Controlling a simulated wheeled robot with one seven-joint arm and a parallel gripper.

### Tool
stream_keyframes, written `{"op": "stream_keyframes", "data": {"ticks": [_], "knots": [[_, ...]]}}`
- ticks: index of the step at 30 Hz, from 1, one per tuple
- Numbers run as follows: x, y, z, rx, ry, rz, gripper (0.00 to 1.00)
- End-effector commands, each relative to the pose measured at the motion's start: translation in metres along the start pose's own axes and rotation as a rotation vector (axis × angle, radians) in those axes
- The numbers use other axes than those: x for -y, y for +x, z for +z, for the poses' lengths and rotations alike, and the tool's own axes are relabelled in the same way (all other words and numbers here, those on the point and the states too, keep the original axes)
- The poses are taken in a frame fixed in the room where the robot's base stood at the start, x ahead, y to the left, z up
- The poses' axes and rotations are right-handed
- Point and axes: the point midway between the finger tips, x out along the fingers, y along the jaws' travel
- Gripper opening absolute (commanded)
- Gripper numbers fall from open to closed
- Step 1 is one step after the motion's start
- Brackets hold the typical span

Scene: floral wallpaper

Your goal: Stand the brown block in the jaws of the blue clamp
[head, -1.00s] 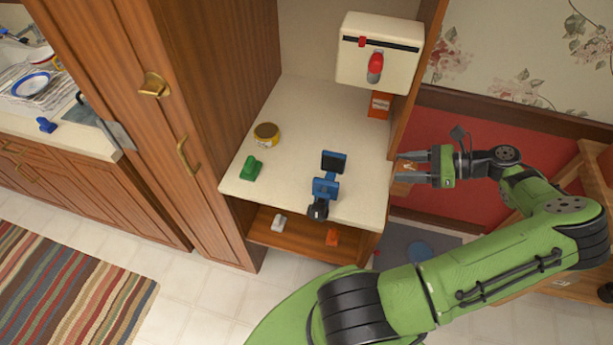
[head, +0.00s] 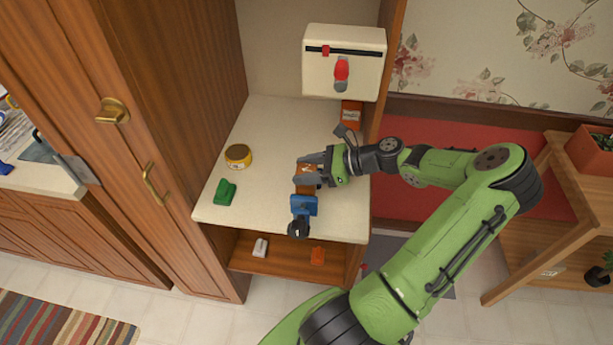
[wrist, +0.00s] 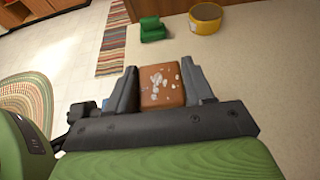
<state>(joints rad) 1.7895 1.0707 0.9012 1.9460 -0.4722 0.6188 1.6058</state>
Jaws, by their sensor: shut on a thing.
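The brown block (head: 306,186) is held between the fingers of my gripper (head: 308,176), which is shut on it. In the wrist view the block (wrist: 162,86) shows whitish patches on its face, with a finger on each side. The blue clamp (head: 303,206) stands near the front edge of the shelf, its dark handle toward the front. The block appears right at the clamp, just behind its front blue part. The clamp's rear jaw is hidden by the block and gripper. I cannot tell whether the block is between the jaws or above them.
A green object (head: 226,192) and a yellow round tin (head: 238,156) sit left on the pale shelf (head: 262,215). A cream box with a red lever (head: 343,62) is above at the back. An orange box (head: 351,114) stands behind my wrist. A cabinet wall bounds the left.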

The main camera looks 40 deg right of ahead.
Motion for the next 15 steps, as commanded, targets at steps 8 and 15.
{"op": "stream_keyframes", "data": {"ticks": [8,15], "knots": [[-0.0003,0.0063,-0.0159,0.000,0.000,0.001,0.19],[-0.0002,0.0070,-0.0182,-0.001,0.000,0.001,0.69]]}}
